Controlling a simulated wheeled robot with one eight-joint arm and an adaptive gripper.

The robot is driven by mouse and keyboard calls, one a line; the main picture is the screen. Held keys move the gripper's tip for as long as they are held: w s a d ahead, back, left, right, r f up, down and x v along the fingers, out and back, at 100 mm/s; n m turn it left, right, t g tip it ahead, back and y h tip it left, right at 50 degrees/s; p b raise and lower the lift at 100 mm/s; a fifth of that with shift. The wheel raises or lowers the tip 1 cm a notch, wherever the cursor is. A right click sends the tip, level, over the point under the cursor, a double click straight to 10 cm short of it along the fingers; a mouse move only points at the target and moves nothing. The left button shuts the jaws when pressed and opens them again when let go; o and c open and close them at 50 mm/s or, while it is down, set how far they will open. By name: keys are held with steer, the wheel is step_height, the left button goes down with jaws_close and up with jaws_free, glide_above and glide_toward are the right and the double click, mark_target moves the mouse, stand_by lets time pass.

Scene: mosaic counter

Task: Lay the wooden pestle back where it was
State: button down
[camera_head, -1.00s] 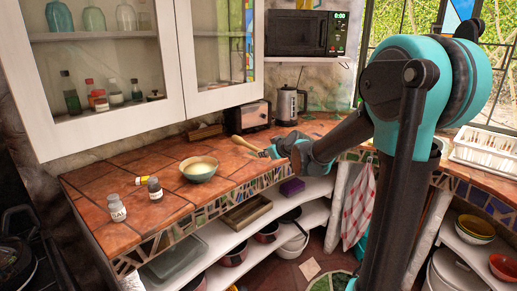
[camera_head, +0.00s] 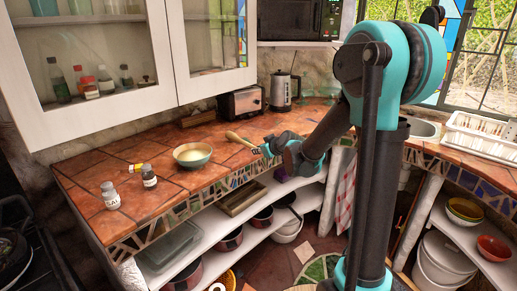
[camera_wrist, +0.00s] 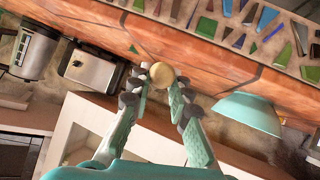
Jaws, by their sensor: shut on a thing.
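The wooden pestle (camera_head: 239,138) is a pale stick over the tiled counter, right of the bowl and in front of the toaster. My gripper (camera_head: 260,149) is shut on the pestle near the counter's front edge. In the wrist view, the pestle's round pale end (camera_wrist: 162,74) shows between the fingertips of my gripper (camera_wrist: 158,88); the rest of it is hidden. I cannot tell whether the pestle touches the counter. The teal bowl (camera_head: 193,155) stands on the counter to its left, apart from it, and also shows in the wrist view (camera_wrist: 248,113).
A salt shaker (camera_head: 110,195), a dark-capped jar (camera_head: 149,176) and a small yellow-ended tube (camera_head: 138,168) are left of the bowl. A toaster (camera_head: 240,104) and kettle (camera_head: 281,91) stand behind. Counter (camera_head: 203,183) around the bowl is mostly clear. Open shelves lie below.

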steer(key=shift+f, duration=0.35)
stand_by(0.3)
steer(key=c, duration=1.3)
jaws_free()
steer(key=shift+c, duration=0.2)
steer(key=v, duration=1.2)
steer(key=s+d+f+m+g+h, duration=0.2)
steer(key=s+d+f, duration=0.3)
steer(key=s, duration=0.3)
steer(key=s+d+f+m+g+h, duration=0.2)
steer(key=s+d+f+m, duration=0.2)
steer(key=s+f, duration=0.3)
steer(key=s+d+f+m+g+h, duration=0.2)
steer(key=s+d+f, duration=0.3)
steer(key=s, duration=0.5)
steer(key=shift+d+f+m, duration=0.3)
steer(key=shift+f+m, duration=0.1)
steer(key=shift+f, duration=0.15)
steer(key=shift+s, duration=0.1)
steer(key=shift+c, duration=1)
